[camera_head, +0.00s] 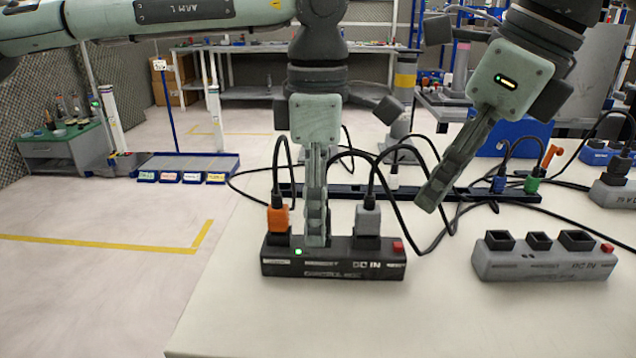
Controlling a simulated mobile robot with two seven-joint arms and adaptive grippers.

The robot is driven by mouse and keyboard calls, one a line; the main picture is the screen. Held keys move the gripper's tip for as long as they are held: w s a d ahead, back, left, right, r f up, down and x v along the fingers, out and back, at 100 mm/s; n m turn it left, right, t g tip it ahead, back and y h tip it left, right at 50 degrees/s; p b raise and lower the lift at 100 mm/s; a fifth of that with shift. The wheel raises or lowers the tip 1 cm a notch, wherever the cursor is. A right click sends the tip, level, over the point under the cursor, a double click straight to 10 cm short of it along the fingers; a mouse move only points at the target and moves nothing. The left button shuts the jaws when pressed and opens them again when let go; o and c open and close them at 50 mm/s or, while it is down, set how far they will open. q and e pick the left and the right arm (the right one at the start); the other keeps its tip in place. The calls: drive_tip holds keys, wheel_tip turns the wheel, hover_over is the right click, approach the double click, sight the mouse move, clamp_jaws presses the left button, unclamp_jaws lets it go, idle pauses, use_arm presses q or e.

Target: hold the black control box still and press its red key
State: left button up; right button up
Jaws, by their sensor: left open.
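The black control box (335,268) sits on the white table, with a lit green light on its front left. Its red key (398,247) is at the right end of its top. An orange plug (278,218) and a grey plug (368,218) stand in its top. My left gripper (316,238) points down between the plugs, open, its fingertips at the box's top; I cannot tell if they touch it. My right gripper (430,205) hangs tilted above the table, up and right of the red key and apart from the box; its finger gap is hidden.
A grey box (543,262) with its own red key (607,248) stands to the right. Black cables loop behind the black box to a dark rail (340,191). Blue and green plugs (532,184) stand at the back right. The table front is clear.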

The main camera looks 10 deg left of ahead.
sight(333, 252)
use_arm(q)
drive_tip(key=shift+f, duration=2.1)
drive_tip(key=shift+c, duration=0.3)
drive_tip(key=c, duration=1.4)
use_arm(e)
drive_tip(key=shift+c, duration=0.2)
use_arm(q)
drive_tip(key=shift+o, duration=0.2)
use_arm(e)
clamp_jaws()
